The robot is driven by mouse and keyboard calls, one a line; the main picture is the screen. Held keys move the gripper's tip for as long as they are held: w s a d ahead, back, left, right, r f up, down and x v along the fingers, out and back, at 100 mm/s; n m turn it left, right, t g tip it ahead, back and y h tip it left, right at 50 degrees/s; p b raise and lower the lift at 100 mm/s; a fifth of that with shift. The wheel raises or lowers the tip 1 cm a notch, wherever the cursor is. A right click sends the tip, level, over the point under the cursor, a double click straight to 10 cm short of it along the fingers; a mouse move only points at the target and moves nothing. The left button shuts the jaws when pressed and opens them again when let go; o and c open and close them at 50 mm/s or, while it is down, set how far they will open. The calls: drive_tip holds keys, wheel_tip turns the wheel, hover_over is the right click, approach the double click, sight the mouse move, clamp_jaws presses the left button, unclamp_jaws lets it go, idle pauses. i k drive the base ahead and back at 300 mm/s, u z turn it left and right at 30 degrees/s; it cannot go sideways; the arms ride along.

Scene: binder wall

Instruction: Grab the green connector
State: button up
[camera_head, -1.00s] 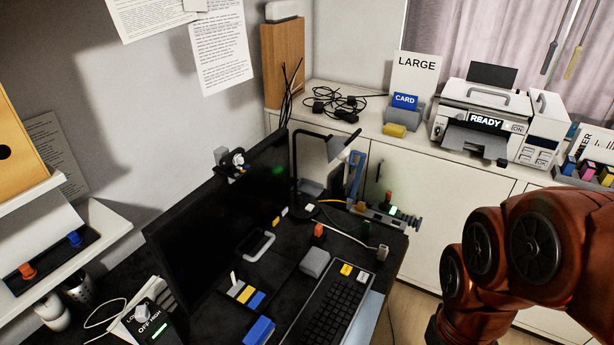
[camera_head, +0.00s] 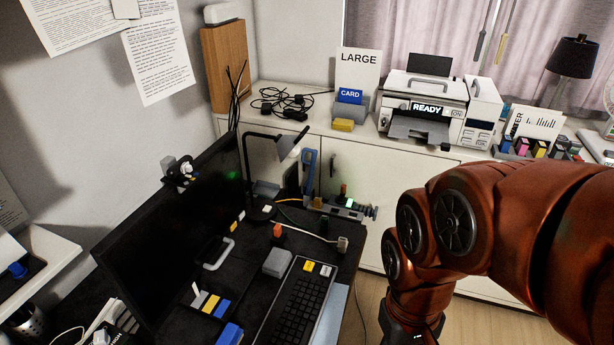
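I cannot clearly make out a green connector. An orange connector (camera_head: 278,231) and a pale grey connector on a white cable (camera_head: 342,244) lie on the desk. My red arm comes in from the right and bends down at the bottom edge, right of the desk. My gripper is out of the frame.
A black monitor (camera_head: 165,225), a desk lamp (camera_head: 290,145) and a keyboard (camera_head: 292,305) crowd the desk. A grey block (camera_head: 277,262) sits behind the keyboard. White cabinets (camera_head: 385,185) carry a printer (camera_head: 425,110). Some wood floor shows between desk and arm.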

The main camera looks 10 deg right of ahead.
sight(324, 221)
drive_tip(key=u, duration=3.95)
drive_tip(key=k, duration=2.3)
drive_tip(key=z, duration=1.3)
drive_tip(key=i, duration=0.55)
